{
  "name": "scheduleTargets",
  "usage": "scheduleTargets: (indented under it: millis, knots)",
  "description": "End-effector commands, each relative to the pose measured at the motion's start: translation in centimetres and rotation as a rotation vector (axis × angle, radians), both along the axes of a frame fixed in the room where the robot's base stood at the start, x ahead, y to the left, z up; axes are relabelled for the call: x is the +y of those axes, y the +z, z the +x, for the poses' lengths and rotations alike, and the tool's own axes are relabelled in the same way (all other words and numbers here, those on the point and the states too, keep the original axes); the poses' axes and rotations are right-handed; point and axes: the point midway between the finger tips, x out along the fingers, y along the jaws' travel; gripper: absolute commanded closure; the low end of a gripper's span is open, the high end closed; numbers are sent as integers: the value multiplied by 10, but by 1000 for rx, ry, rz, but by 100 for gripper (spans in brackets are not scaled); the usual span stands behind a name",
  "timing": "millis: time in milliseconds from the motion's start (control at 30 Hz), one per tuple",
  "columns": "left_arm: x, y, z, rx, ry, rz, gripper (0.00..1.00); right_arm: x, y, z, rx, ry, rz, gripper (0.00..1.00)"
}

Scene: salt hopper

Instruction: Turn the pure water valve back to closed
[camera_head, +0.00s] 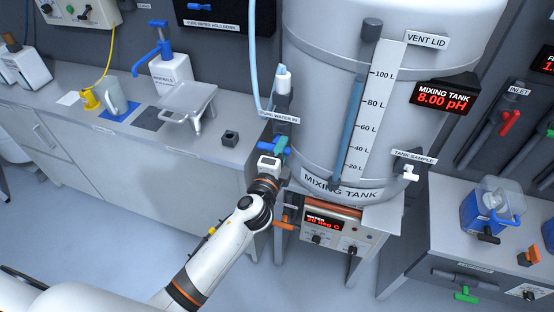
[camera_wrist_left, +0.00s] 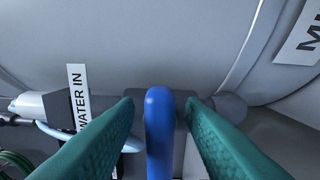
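The pure water valve's blue handle (camera_head: 274,149) is at the lower left of the mixing tank, below the "PURE WATER IN" label (camera_head: 279,116). In the left wrist view the blue handle (camera_wrist_left: 160,130) points toward the camera, between the two green fingers. My left gripper (camera_head: 281,145) is at the valve in the head view. In the wrist view the left gripper (camera_wrist_left: 160,108) is open around the handle, with a narrow gap on each side. The wrist hides part of the valve body in the head view. My right gripper is not in view.
The mixing tank (camera_head: 320,80) stands behind the valve, its display reading 8.00 pH. A pale blue hose (camera_head: 253,60) runs down to the inlet. A heater box (camera_head: 330,235) is below.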

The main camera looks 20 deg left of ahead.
Motion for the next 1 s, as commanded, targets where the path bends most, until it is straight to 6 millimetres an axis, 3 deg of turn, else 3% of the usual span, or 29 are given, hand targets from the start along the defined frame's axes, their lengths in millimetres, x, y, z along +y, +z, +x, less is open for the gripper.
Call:
scheduleTargets:
  millis: [533,700,1000]
  knots:
    - [3,-4,-101,4,-1,0,64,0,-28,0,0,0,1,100]
    - [4,-2,-115,3,0,0,64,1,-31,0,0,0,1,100]
    - [4,-1,-117,2,0,1,64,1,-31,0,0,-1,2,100]
